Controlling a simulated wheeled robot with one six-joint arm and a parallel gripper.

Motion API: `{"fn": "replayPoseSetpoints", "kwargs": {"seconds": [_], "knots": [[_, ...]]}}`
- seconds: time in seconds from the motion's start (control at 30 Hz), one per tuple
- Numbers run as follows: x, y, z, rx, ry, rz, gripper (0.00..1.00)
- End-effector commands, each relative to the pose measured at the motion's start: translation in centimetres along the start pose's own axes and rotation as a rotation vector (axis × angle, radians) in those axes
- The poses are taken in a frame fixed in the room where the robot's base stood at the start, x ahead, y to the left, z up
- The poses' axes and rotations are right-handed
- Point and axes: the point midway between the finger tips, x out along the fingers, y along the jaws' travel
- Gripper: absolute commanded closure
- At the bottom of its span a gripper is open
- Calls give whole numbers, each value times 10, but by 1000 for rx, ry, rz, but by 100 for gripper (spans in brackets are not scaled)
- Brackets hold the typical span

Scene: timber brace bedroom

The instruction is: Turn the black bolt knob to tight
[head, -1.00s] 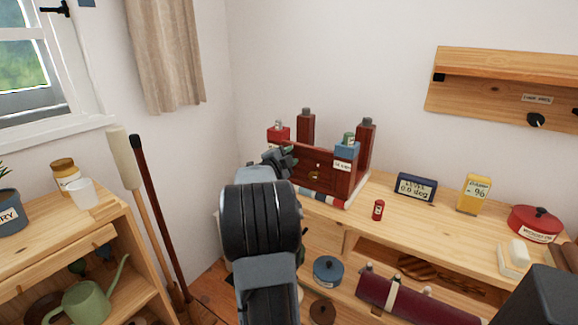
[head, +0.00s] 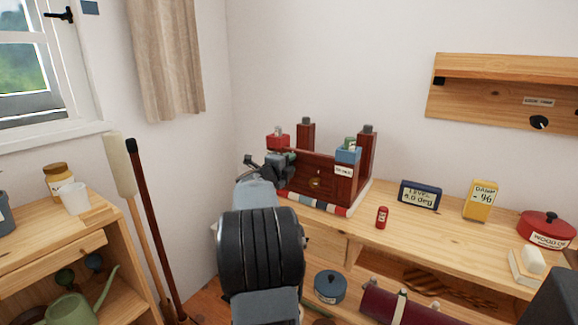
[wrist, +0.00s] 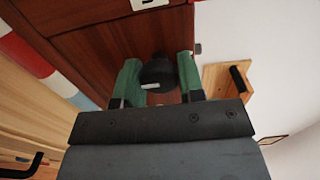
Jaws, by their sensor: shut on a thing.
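The black bolt knob (wrist: 158,74) sits on a dark red-brown wooden face in the wrist view, with a small pale mark on its near side. My gripper (wrist: 158,84) has its green fingers on either side of the knob and is shut on it. In the head view my gripper (head: 272,168) is at the left end of the red-brown wooden brace assembly (head: 318,180), and the knob is hidden there behind my arm. The assembly has upright posts and stands on the wooden bench.
On the bench are a red cylinder (head: 382,217), a blue level display (head: 419,195), a yellow damp gauge (head: 481,200) and a red lidded pot (head: 548,228). A wooden shelf (head: 500,88) is on the wall.

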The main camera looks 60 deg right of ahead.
Motion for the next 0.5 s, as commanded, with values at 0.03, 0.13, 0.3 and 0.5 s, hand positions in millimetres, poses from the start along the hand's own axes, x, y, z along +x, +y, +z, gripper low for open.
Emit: {"fn": "replayPoseSetpoints", "kwargs": {"seconds": [0.03, 0.13, 0.3, 0.5], "knots": [[0, 1, 0, 3, 1, 1, 88], [0, 0, 0, 4, 1, 2, 88], [0, 0, 0, 3, 1, 1, 88], [0, 0, 0, 3, 0, 1, 48]]}}
